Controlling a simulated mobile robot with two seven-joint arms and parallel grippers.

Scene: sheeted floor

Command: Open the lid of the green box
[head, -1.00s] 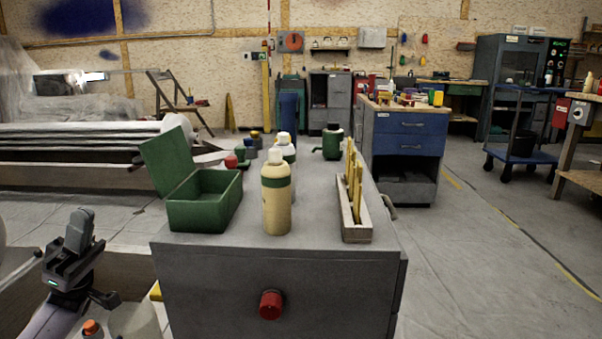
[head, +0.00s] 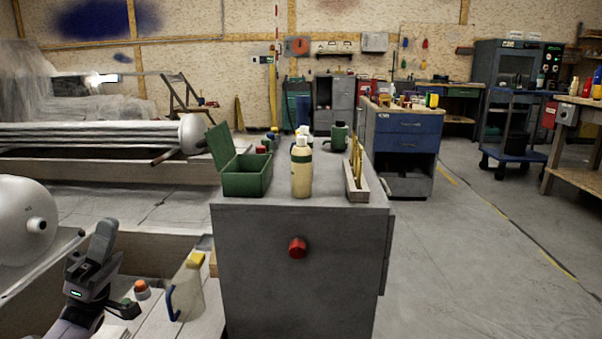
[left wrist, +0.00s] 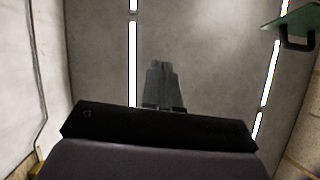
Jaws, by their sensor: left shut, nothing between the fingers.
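The green box (head: 247,181) stands on the left part of the grey cabinet top. Its lid (head: 221,145) is raised and tilted back to the left, so the box is open. My left gripper (head: 104,238) is at the lower left in the head view, apart from the box and pointing up. In the left wrist view its fingers (left wrist: 162,85) are together with nothing between them. A green piece (left wrist: 298,22) shows at the top right of that view; I cannot tell for sure what it is. My right gripper is not in view.
A cream bottle (head: 302,172) stands right of the box, with a wooden tray (head: 357,188) further right. A red knob (head: 297,248) sticks out of the cabinet front. A jug (head: 190,288) stands low beside my left gripper.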

